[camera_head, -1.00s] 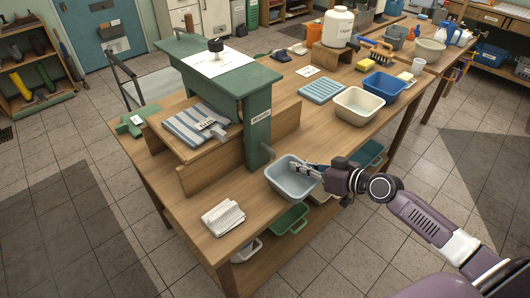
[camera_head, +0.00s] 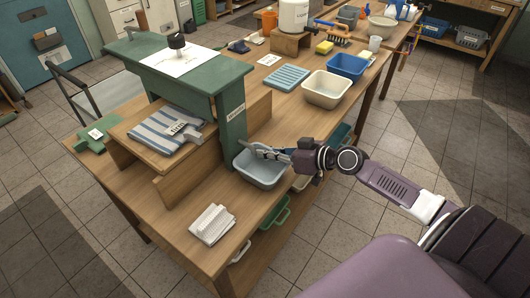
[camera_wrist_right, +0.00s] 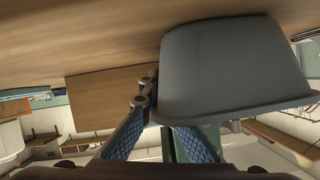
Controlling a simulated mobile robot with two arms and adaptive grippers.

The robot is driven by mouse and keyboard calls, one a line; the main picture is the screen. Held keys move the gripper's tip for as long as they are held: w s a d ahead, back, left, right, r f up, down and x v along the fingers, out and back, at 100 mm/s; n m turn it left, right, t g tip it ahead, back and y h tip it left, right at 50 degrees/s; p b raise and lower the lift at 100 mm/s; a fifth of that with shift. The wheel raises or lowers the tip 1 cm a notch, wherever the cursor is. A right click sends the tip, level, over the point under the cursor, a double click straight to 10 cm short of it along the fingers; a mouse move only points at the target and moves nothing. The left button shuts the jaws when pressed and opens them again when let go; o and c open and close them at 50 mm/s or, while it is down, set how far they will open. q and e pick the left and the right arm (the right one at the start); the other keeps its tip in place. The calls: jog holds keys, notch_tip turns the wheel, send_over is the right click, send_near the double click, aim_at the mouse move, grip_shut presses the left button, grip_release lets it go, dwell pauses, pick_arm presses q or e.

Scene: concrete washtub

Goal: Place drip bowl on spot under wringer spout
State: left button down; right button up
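The drip bowl (camera_head: 262,172) is a grey-blue basin close to the foot of the green wringer post (camera_head: 232,130). In the wrist view the bowl (camera_wrist_right: 230,75) shows upside down, with the wooden surface at the top. My right gripper (camera_head: 268,151) reaches over its rim. One blue-padded finger of this gripper (camera_wrist_right: 160,108) lies beside the wall and the other passes behind it, its tip hidden; they appear closed on the wall. The spot under the spout is hidden. I cannot tell whether the bowl touches the table. My left gripper is out of view.
A folded white cloth (camera_head: 212,224) lies in front of the bowl on the wooden table. A cream basin (camera_head: 327,89) and a blue basin (camera_head: 347,66) stand farther right. A striped cloth (camera_head: 165,129) lies on the wringer's wooden stand. Green bins (camera_head: 274,213) sit below the tabletop.

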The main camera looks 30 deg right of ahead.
jog(key=shift+o, duration=1.2)
jog(key=shift+w+a, duration=0.1)
jog(key=shift+o, duration=1.2)
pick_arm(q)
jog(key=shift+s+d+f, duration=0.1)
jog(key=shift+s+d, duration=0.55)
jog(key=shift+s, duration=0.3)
pick_arm(e)
jog(key=shift+r, duration=0.1)
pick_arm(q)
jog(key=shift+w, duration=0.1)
pick_arm(e)
jog(key=shift+s, duration=0.25)
jog(key=shift+s+d+r, duration=0.1)
jog(key=shift+s+d, duration=0.2)
jog(key=shift+s, duration=0.05)
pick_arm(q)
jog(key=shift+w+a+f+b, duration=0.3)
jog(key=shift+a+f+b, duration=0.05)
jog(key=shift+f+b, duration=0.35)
pick_arm(e)
jog(key=v, duration=1)
jog(key=shift+s+r, duration=0.3)
jog(key=shift+r, duration=0.05)
jog(key=shift+d, duration=0.1)
